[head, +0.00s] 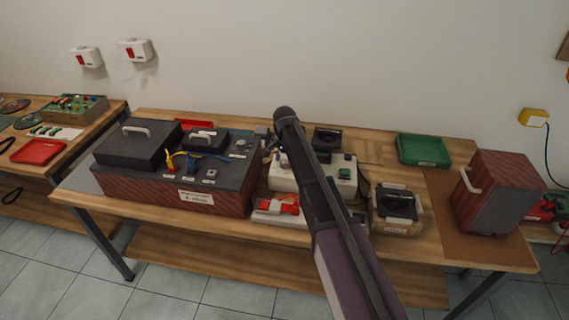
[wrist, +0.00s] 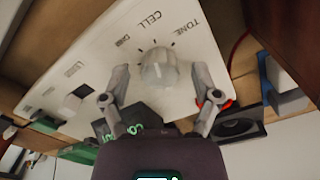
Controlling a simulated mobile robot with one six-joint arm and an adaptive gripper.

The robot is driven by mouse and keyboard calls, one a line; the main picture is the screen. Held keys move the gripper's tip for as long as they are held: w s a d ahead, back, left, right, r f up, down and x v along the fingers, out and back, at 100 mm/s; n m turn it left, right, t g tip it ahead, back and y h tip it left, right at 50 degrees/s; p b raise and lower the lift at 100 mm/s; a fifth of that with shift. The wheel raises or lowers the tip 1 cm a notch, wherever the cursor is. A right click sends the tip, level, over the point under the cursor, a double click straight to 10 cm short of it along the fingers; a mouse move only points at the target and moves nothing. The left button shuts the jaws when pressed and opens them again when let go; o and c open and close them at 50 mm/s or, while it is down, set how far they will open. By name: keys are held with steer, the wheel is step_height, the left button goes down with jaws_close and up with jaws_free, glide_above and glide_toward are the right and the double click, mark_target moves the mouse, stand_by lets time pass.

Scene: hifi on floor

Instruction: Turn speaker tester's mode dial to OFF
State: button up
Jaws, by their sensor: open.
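The speaker tester is a white box (head: 286,178) near the middle of the bench in the head view, partly hidden by my arm. Its panel (wrist: 98,68) fills much of the wrist view, with printed marks that include TONE and CELL. The pale round mode dial (wrist: 157,70) sits below the CELL mark. My gripper (wrist: 162,76) is open, with one finger on each side of the dial. A gap shows on both sides, wider on the right. I cannot tell where the dial points. In the head view my arm hides most of the gripper and the dial.
A dark reddish cabinet (head: 175,197) with black boxes on top stands left of the tester. A small speaker unit (head: 397,205) and a wooden speaker box (head: 505,190) stand to the right. A green tray (head: 423,150) lies at the back right.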

jaws_close()
stand_by(0.3)
steer(key=shift+n, duration=0.5)
steer(key=n, duration=0.3)
steer(key=shift+n, duration=0.3)
steer(key=n, duration=1.3)
steer(key=shift+n, duration=0.3)
